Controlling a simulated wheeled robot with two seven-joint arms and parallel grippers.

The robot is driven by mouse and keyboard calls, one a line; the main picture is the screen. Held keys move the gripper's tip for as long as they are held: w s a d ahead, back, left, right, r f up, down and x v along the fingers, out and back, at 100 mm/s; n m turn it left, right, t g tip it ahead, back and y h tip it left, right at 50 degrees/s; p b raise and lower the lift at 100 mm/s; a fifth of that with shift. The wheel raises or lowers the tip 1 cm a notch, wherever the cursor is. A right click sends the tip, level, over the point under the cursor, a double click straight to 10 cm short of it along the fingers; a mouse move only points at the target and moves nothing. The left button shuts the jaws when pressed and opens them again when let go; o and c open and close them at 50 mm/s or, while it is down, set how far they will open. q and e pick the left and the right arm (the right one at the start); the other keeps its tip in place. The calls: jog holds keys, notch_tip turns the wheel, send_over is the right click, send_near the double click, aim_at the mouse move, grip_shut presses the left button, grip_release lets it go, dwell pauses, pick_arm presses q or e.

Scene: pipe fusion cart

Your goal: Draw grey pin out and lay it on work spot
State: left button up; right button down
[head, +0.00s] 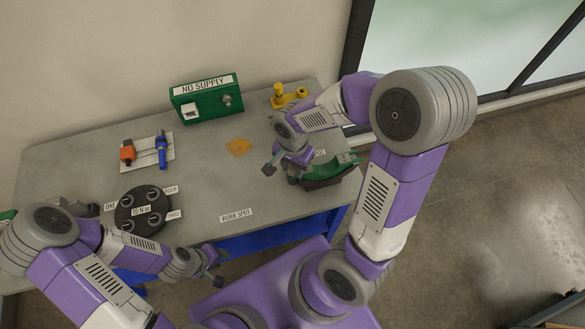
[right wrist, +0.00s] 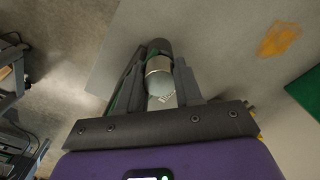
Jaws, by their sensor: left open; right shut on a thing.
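My right gripper (head: 281,173) is over the right part of the bench, next to a green device with a dark base (head: 328,172). In the right wrist view it is shut on a grey cylinder (right wrist: 159,80), with a shiny band and pale round end, which looks like the grey pin. Whether it is still seated in something I cannot tell; the head view hides it. The WORK SPOT label (head: 236,215) lies at the bench's front edge, with bare surface behind it. My left gripper (head: 214,281) is open and empty, in front of the bench edge.
A round dark holder (head: 143,211) stands front left on the bench (head: 200,170). Behind are a white plate with orange and blue tools (head: 161,149), a green NO SUPPLY box (head: 207,101) and a yellow part (head: 288,98). An orange patch (head: 238,147) marks the middle.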

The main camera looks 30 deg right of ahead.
jog(key=shift+r, duration=0.1)
jog(key=shift+r+p, duration=2.75)
jog(key=shift+r, duration=0.65)
